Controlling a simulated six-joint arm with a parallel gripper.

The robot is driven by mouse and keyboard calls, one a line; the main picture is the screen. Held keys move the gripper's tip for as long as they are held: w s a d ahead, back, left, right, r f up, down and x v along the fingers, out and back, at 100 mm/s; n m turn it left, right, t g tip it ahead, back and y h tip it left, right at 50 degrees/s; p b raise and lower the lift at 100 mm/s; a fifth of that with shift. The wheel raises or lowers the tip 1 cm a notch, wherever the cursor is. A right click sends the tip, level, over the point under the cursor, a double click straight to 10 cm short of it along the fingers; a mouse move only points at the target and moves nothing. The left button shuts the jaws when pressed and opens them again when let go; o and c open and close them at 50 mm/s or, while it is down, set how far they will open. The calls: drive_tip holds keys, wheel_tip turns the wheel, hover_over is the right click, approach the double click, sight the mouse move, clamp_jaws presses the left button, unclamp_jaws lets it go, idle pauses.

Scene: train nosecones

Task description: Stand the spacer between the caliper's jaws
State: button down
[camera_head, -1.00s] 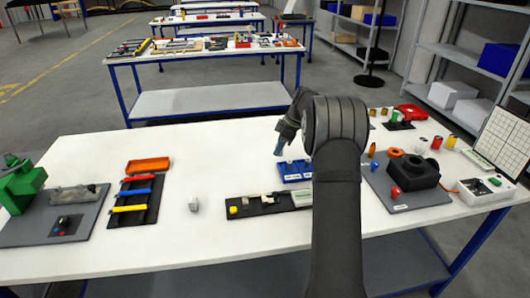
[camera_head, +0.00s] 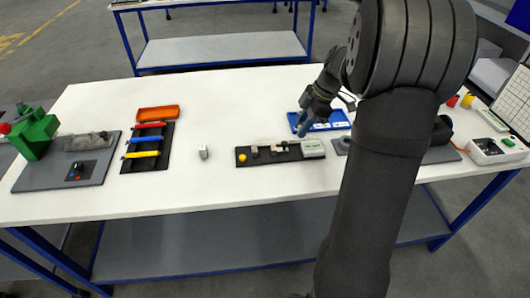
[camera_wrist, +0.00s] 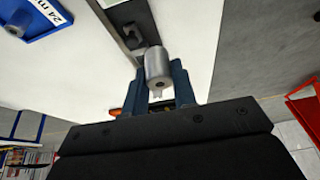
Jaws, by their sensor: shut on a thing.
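My gripper (camera_head: 301,128) is above the table, behind the black caliper board (camera_head: 247,163) and beside the blue tray's left end. In the wrist view my gripper (camera_wrist: 160,88) has its blue fingers shut on a grey metal cylinder, the spacer (camera_wrist: 157,63), with a hole in its visible end. I cannot clearly make the spacer out in the head view. The caliper (camera_head: 280,149) lies along the board, with small dark and pale parts; its jaw gap is too small to tell. In the wrist view the board (camera_wrist: 118,12) shows just beyond the spacer.
The blue tray (camera_head: 340,126) with white labels stands behind the board.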

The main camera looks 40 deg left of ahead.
drive_tip(key=shift+s+f, duration=0.15)
drive_tip(key=shift+s, duration=0.2)
drive_tip(key=s+a+f, duration=0.1)
drive_tip(key=a+f, duration=0.1)
drive_tip(key=a, duration=0.1)
drive_tip(key=s+a+f, duration=0.1)
drive_tip(key=a+f, duration=0.1)
drive_tip(key=a, duration=0.2)
drive_tip(key=s+a+f, duration=0.1)
drive_tip(key=a+f, duration=0.1)
drive_tip(key=a, duration=0.1)
drive_tip(key=shift+a+f, duration=0.4)
drive_tip(key=shift+f, duration=1.95)
drive_tip(key=shift+f, duration=0.1)
drive_tip(key=c, duration=1.2)
unclamp_jaws()
drive_tip(key=shift+o, duration=0.2)
drive_tip(key=shift+a, duration=0.1)
